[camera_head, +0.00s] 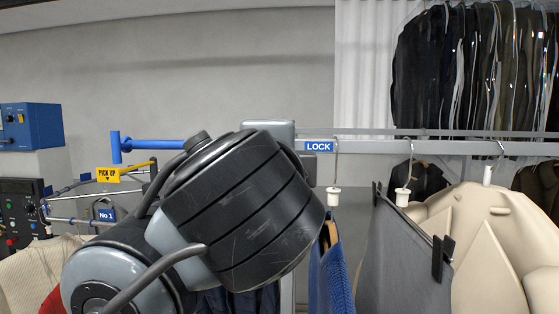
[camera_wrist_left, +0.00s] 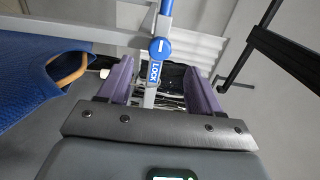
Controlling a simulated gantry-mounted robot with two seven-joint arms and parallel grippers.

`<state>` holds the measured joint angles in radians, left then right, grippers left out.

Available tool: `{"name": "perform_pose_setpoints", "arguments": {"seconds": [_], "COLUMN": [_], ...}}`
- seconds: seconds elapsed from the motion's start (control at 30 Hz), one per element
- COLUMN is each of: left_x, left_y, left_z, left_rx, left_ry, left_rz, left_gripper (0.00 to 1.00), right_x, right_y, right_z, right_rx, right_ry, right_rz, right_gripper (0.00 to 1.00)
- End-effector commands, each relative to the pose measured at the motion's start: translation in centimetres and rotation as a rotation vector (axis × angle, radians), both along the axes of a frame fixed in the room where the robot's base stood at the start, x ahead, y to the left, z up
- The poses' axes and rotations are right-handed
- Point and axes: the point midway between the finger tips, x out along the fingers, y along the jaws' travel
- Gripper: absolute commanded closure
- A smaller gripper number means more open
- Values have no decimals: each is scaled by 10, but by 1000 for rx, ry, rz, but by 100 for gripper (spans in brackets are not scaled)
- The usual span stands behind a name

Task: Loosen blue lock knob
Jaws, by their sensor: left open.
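The blue lock knob (camera_wrist_left: 160,47) shows in the left wrist view, with a short white line on its face and a blue bar rising above it. Below it is a blue LOCK label (camera_wrist_left: 154,72) on a grey post; a LOCK label also shows on the rail in the head view (camera_head: 319,146). My left gripper (camera_wrist_left: 160,84) is open, its two purple fingers on either side of the post and label in the picture. The knob appears beyond the fingertips; I cannot tell the exact gap. In the head view my arm hides the gripper and knob. My right gripper is in neither view.
A blue knitted garment (camera_wrist_left: 28,75) on a wooden hanger is left of the fingers in the wrist view. A dark frame (camera_wrist_left: 285,55) is at right.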

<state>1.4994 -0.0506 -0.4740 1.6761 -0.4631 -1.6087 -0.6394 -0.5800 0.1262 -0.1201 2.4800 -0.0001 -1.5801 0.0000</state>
Motion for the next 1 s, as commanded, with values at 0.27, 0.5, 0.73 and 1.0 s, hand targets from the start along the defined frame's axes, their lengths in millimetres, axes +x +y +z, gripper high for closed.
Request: {"name": "perform_pose_setpoints", "arguments": {"seconds": [0.27, 0.5, 0.73, 1.0], "left_x": [-33, -39, -39, -5], "left_y": [2, 3, 3, 5], "left_z": [-1, 0, 0, -60], "left_rx": [-2, -1, -1, 0], "left_ry": [-1, 0, 2, 116], "left_rz": [-1, 1, 1, 5], "left_gripper": [36, 36, 36, 36], "right_x": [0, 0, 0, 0], "right_y": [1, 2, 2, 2], "right_z": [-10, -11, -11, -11], "right_rx": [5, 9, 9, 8], "right_ry": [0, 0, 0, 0], "right_rz": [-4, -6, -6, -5], "right_gripper": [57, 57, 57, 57]}}
